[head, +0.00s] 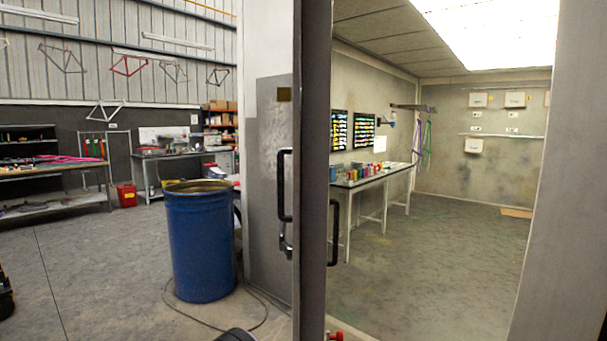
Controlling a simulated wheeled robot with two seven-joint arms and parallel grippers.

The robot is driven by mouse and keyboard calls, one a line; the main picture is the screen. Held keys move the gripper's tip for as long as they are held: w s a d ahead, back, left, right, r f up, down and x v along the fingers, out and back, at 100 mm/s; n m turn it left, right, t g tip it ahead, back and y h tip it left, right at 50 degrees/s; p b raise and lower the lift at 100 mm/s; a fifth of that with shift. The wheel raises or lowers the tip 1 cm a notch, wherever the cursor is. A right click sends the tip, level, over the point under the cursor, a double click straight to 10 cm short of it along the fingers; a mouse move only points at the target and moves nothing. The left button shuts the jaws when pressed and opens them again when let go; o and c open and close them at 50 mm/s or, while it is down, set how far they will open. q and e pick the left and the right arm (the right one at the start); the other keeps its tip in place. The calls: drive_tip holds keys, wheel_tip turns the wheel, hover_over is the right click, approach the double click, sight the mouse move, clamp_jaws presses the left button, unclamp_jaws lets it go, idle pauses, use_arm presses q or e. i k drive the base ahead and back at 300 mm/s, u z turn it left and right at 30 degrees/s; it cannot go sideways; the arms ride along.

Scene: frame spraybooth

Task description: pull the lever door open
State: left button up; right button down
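The door (313,120) stands almost edge-on to me in the middle of the head view, as a tall dark upright strip. A black handle (284,185) stands out from its left side, with a small metal lever-like part (285,242) just below. Another black handle (334,232) stands out on its right side. To the right of the door, the doorway is open and shows the booth floor (430,270) inside. Neither of my grippers can be made out in this view, and no gripper is seen on a handle.
A blue drum (202,245) stands left of the door, with a cable (185,313) on the floor around it. A grey post (560,200) bounds the opening at right. Inside, a bench (375,180) with colourful cans lines the left wall; the booth floor is mostly clear.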

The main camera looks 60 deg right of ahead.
sight(312, 20)
drive_tip(key=z, duration=1)
drive_tip(key=i, duration=1.05)
drive_tip(key=z, duration=0.95)
